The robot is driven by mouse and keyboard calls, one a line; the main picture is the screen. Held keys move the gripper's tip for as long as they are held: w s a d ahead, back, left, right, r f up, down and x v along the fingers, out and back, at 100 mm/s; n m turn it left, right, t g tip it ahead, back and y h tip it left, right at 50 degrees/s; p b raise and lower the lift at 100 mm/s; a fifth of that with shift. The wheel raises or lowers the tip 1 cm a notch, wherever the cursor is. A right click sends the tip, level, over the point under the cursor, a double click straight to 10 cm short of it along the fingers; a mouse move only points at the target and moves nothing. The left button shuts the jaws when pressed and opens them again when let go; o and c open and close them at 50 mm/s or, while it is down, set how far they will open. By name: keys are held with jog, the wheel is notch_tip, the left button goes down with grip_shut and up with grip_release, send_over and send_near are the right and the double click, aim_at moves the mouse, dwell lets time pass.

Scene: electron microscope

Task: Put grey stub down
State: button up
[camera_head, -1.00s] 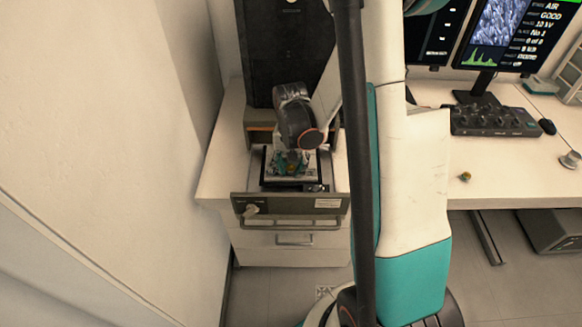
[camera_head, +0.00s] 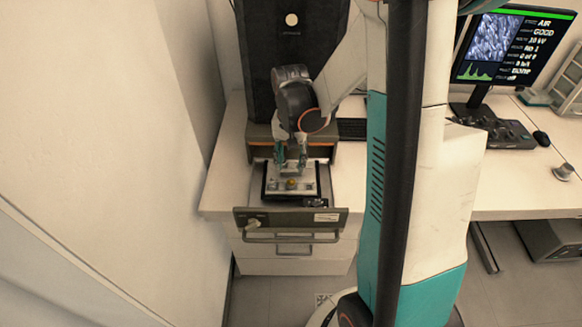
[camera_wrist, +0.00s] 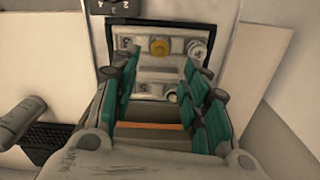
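My gripper (camera_head: 290,165) is over the back part of the stub holder plate (camera_head: 312,186) in the pulled-out stage drawer. In the wrist view its teal fingers (camera_wrist: 162,88) are wide apart with nothing held between them. A gold stub (camera_wrist: 160,46) sits in the middle of the plate's front row; it also shows in the head view (camera_head: 291,184). A round grey piece, apparently the grey stub (camera_wrist: 196,48), sits beside it at the right in the wrist view. Another small round grey piece (camera_wrist: 171,96) is partly hidden by the right finger.
The drawer front (camera_head: 290,219) with its handle stands in front of the plate. The dark microscope column (camera_head: 290,60) rises close behind. A keyboard (camera_head: 352,129), control panel (camera_head: 500,133) and monitor (camera_head: 500,45) are to the right. A wall borders the left.

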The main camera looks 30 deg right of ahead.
jog(key=shift+r, duration=1.5)
